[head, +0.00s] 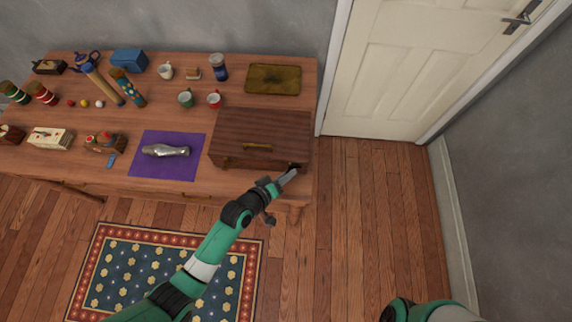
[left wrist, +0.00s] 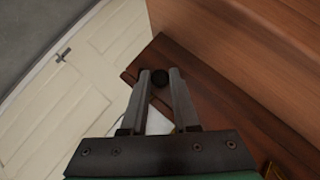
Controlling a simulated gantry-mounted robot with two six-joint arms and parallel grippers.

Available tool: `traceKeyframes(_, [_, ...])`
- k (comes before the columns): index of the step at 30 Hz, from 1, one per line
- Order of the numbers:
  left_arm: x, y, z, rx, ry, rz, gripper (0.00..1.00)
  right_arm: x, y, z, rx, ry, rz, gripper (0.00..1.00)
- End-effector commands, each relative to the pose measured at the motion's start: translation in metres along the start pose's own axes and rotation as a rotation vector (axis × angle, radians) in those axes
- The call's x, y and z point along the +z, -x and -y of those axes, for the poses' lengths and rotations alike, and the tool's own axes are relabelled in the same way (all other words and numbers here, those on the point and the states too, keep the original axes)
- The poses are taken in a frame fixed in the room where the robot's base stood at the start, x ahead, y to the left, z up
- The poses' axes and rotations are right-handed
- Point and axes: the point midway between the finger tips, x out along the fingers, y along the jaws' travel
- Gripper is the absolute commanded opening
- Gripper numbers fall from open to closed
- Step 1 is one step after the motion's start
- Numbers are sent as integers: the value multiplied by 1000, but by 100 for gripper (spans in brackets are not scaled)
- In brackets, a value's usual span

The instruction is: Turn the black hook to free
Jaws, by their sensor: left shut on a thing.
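A dark wooden box (head: 262,132) with a brass handle (head: 257,146) on its front stands at the table's front right corner. The black hook (left wrist: 160,77) shows as a small dark round end between my fingertips in the left wrist view. In the head view it is by the box's lower right front corner, mostly hidden by the gripper. My left gripper (head: 290,177) reaches in from the front and is shut on the hook; its two fingers also show in the left wrist view (left wrist: 160,72). My right gripper is out of view; only part of that arm shows at the bottom right.
The wooden table (head: 110,185) holds a purple mat (head: 140,165) with a shiny metal object (head: 166,151), left of the box. Mugs, a tray (head: 273,79) and a blue box (head: 129,60) stand behind. Floor right of the table is clear up to the white door (head: 400,65).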

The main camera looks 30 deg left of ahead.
Motion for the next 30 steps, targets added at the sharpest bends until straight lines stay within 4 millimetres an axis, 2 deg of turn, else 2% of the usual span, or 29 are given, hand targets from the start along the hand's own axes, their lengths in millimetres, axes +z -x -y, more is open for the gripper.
traceKeyframes(1, [-5,5,-10,-26,-30,1,0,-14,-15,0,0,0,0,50])
traceKeyframes(9, [-2,1,-8,-156,-163,-2,0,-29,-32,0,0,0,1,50])
traceKeyframes(18, [-1,-1,-6,-232,-236,-4,0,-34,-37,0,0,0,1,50])
traceKeyframes(30, [0,-1,-5,-245,-247,-4,0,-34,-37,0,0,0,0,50])
